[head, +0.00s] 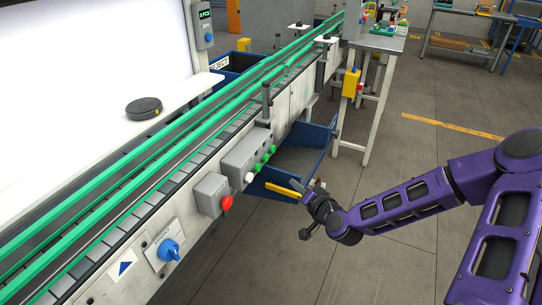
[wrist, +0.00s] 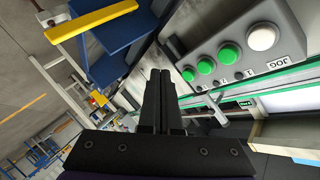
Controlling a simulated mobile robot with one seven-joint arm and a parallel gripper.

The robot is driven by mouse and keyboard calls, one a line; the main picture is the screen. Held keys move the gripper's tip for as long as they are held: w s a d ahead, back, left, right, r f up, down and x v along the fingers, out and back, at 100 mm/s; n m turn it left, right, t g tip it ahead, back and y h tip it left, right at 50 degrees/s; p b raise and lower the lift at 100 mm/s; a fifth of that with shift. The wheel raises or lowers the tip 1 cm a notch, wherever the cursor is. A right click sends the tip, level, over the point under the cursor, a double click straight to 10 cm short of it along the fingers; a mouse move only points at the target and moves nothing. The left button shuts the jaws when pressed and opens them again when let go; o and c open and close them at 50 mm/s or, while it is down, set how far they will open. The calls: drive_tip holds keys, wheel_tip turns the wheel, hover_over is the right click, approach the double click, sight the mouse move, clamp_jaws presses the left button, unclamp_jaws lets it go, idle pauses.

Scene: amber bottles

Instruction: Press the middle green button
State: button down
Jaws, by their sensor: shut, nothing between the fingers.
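A grey button box (head: 240,153) is fixed to the conveyor's side. It carries one white button (head: 248,177) and three green buttons in a row. The middle green button (head: 265,157) also shows in the wrist view (wrist: 205,66), between the other two green ones, and looks unlit. My gripper (head: 301,186) is in front of the conveyor, to the right of the box in the head view. In the wrist view my gripper (wrist: 161,73) is shut and empty, with its fingertips left of the green buttons. It appears apart from the buttons.
A red knob box (head: 211,194) and a blue rotary switch (head: 168,250) sit left of the button box. A blue bin (head: 305,143) with a yellow bar (head: 283,191) is close beside my gripper. The floor on the right is open.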

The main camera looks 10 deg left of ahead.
sight(265, 158)
drive_tip(key=r+m, duration=0.1)
drive_tip(key=w+d+r+m+t, duration=0.1)
drive_tip(key=d+r+m, duration=0.1)
drive_tip(key=shift+w+d+r, duration=0.15)
drive_tip(key=shift+d+r, duration=0.1)
drive_tip(key=shift+r, duration=0.15)
drive_tip(key=w+a, duration=0.3)
drive_tip(key=a, duration=0.5)
drive_tip(key=shift+a, duration=0.15)
drive_tip(key=shift+a, duration=0.1)
idle(1.9)
drive_tip(key=shift+w+a, duration=0.15)
drive_tip(key=shift+a, duration=0.1)
drive_tip(key=shift+w+a, duration=0.15)
drive_tip(key=shift+a, duration=0.3)
idle(0.7)
drive_tip(key=shift+d, duration=0.1)
drive_tip(key=shift+s+d, duration=0.3)
drive_tip(key=shift+d, duration=0.4)
